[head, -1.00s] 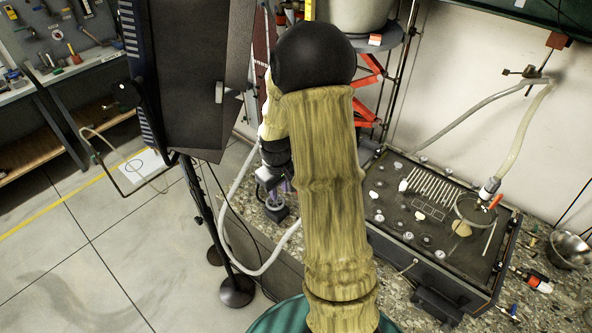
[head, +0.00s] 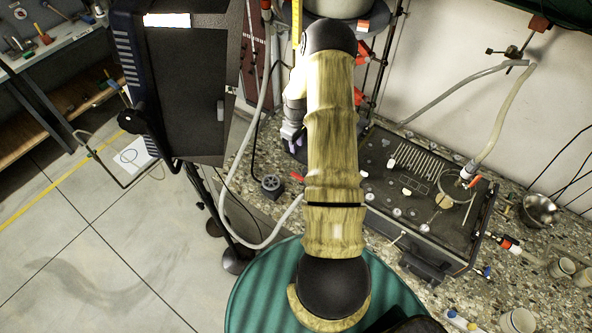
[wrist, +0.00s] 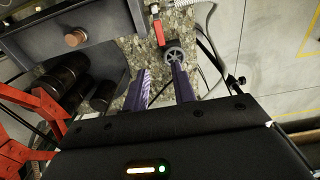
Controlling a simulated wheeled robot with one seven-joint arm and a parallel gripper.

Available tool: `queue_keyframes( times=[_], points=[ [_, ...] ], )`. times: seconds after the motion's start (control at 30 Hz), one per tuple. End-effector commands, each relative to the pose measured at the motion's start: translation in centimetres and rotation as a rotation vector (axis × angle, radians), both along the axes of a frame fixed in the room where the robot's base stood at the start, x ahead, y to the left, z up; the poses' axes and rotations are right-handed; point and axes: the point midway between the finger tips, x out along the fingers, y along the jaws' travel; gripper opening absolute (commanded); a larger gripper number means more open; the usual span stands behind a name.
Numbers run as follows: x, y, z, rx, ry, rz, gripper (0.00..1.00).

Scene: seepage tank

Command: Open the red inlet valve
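A red lever (head: 297,177), which looks like the inlet valve's handle, shows beside my arm at the left side of the dark tank (head: 425,235), near a pale hose's end. In the wrist view the red lever (wrist: 159,32) lies beyond my fingertips, roughly in line with the gap between them. My gripper (head: 291,137) has purple fingers; in the wrist view it is open (wrist: 160,75) with nothing between the fingers. It is apart from the lever. My arm hides part of the tank's left side in the head view.
A small black round device (head: 270,184) stands on the speckled counter near the lever; a wheel-like part (wrist: 174,54) shows near my right fingertip. A pale hose (head: 228,195) loops left of it. A red jack frame (wrist: 40,110) and black cylinders (wrist: 65,78) are at left in the wrist view.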

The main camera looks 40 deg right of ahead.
Motion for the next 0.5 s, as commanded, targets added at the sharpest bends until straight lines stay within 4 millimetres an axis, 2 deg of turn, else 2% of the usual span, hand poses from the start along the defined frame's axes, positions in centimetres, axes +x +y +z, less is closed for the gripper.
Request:
queue_keyframes(
  times=[0.23, 0.5],
  points=[
    [0.0, 0.1, -1.4, 0.001, 0.001, 0.0, 0.26],
    [0.0, 0.1, -5.8, 0.001, 0.001, 0.0, 0.26]
  ],
)
